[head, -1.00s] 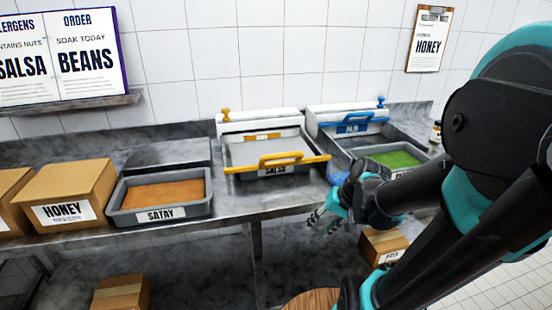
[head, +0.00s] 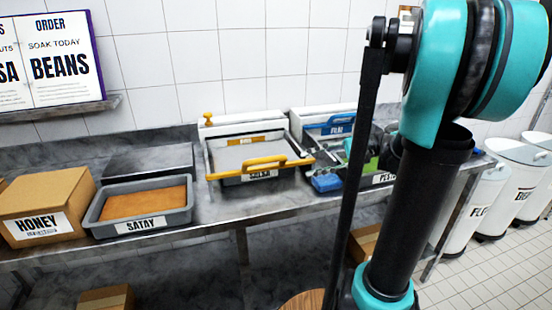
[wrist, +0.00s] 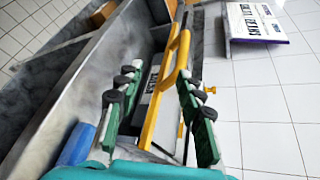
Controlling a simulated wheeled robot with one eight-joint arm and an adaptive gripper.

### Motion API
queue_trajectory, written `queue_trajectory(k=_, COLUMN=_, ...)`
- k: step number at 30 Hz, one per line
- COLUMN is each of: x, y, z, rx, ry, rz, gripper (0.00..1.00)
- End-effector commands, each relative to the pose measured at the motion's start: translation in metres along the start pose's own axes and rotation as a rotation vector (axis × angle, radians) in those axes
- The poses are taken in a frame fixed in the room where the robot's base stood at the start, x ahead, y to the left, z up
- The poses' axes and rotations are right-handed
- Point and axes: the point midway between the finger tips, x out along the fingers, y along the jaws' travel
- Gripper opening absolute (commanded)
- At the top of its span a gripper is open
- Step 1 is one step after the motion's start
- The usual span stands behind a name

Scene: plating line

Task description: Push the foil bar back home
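A yellow bar with a raised handle (head: 262,162) lies across the front of the SALSA pan, pulled forward from its white dispenser (head: 240,123), with a grey sheet (head: 243,152) behind it. A blue bar (head: 338,122) sits at the back, at the neighbouring dispenser. The small dispenser labels are too blurred to tell which is foil. My gripper (head: 312,155) is at the right end of the yellow bar, fingers pointing left. In the wrist view my gripper (wrist: 158,75) is open, with the yellow bar (wrist: 172,85) showing between its fingers. I cannot tell whether they touch.
A SATAY pan (head: 140,222) and a HONEY box (head: 46,208) stand left on the steel counter. The right pan is partly hidden by my arm. White bins (head: 510,185) stand right.

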Motion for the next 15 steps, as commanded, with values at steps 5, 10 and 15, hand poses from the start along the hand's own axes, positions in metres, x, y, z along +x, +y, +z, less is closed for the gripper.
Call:
queue_trajectory(k=5, x=-0.028, y=-0.024, z=0.003, rx=0.052, ry=-0.079, rz=-0.088, gripper=0.38)
queue_trajectory(k=10, x=-0.019, y=-0.027, z=0.006, rx=0.055, ry=-0.092, rz=-0.096, gripper=0.38)
queue_trajectory(k=15, x=0.008, y=-0.029, z=0.008, rx=0.055, ry=-0.093, rz=-0.094, gripper=0.38)
